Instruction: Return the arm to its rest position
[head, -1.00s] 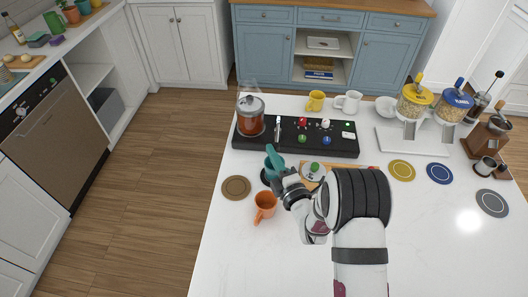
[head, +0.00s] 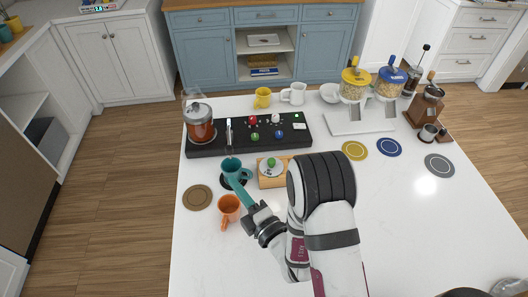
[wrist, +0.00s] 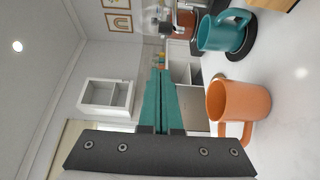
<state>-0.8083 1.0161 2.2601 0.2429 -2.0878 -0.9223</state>
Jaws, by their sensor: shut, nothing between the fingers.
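My gripper (head: 233,183) is shut and empty; its teal fingers lie together in the wrist view (wrist: 160,73). In the head view it is held over the counter, its tips overlapping the near side of the teal mug (head: 231,166). I cannot tell the exact gap there. In the wrist view the teal mug (wrist: 223,35) stands on a dark coaster, apart to the right of the fingers. The orange mug (head: 228,206) stands on the counter left of my gripper; in the wrist view it is close at the right (wrist: 238,103).
A black station (head: 250,136) with a glass jar (head: 200,128) spans the back left. A wooden board (head: 272,180) lies near my arm. Dispensers (head: 354,85) and a grinder (head: 428,105) stand back right. A brown coaster (head: 198,197) lies left. The right counter (head: 430,220) is mostly clear.

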